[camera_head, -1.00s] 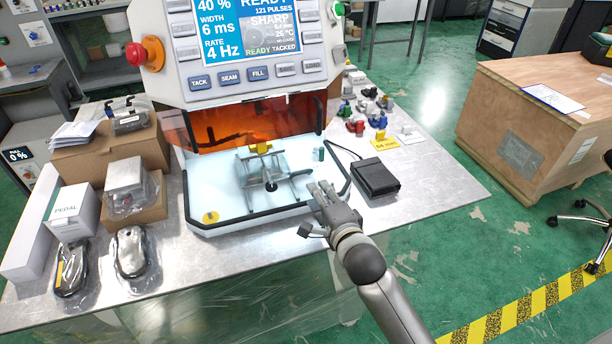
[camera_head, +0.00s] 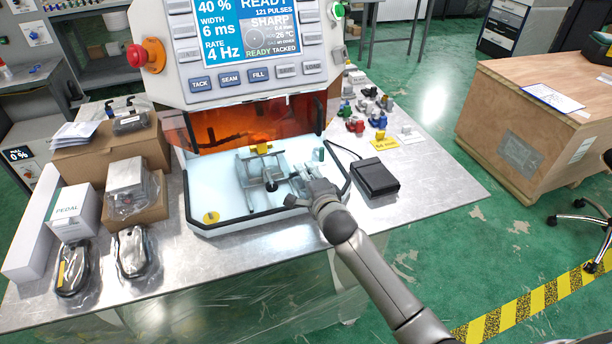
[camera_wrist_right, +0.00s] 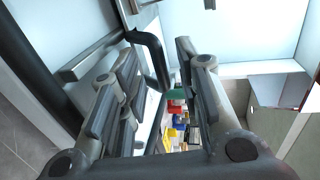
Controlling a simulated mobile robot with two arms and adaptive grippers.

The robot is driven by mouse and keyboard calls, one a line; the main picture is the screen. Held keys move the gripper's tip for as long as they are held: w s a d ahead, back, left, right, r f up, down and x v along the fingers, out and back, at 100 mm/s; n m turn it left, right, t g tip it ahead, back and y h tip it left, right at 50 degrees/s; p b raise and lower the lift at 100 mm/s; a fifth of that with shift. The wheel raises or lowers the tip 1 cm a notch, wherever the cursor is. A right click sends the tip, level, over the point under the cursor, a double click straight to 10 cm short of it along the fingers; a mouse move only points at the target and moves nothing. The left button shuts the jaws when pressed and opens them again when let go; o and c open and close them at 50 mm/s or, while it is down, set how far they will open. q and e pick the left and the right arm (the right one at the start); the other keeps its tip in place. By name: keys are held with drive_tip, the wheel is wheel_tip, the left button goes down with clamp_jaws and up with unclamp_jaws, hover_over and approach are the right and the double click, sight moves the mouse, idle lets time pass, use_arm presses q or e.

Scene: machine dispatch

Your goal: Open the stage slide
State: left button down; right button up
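The stage slide is a metal fixture (camera_head: 262,172) with rails and a black round knob (camera_head: 271,186), standing on the white floor of the machine's open chamber (camera_head: 225,195). A yellow piece (camera_head: 262,149) sits at its back. My right gripper (camera_head: 299,184) is over the chamber's right front part, just right of the knob. In the right wrist view the right gripper (camera_wrist_right: 160,100) has its fingers apart, and a black bar-like handle (camera_wrist_right: 151,58) shows in the gap between them. I cannot tell whether the fingers touch it. My left gripper is not in view.
An orange window (camera_head: 240,122) hangs above the chamber, under the control panel (camera_head: 255,80). A black rim borders the chamber. A small greenish cylinder (camera_head: 318,154) stands behind my right gripper. A black pedal box (camera_head: 375,177) lies to the right. Boxes (camera_head: 110,150) crowd the left.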

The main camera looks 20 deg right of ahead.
clamp_jaws()
drive_tip(key=shift+r, duration=0.1)
drive_tip(key=shift+s+p, duration=0.35)
drive_tip(key=shift+s, duration=0.1)
drive_tip(key=f+p+v, duration=0.1)
drive_tip(key=p+v, duration=0.1)
drive_tip(key=v, duration=0.2)
drive_tip(key=p+v, duration=0.2)
drive_tip(key=v, duration=0.3)
drive_tip(key=f+p+v, duration=0.1)
drive_tip(key=p+v, duration=0.1)
drive_tip(key=v, duration=0.3)
drive_tip(key=shift+s+d+f, duration=0.1)
drive_tip(key=shift+s+f, duration=0.25)
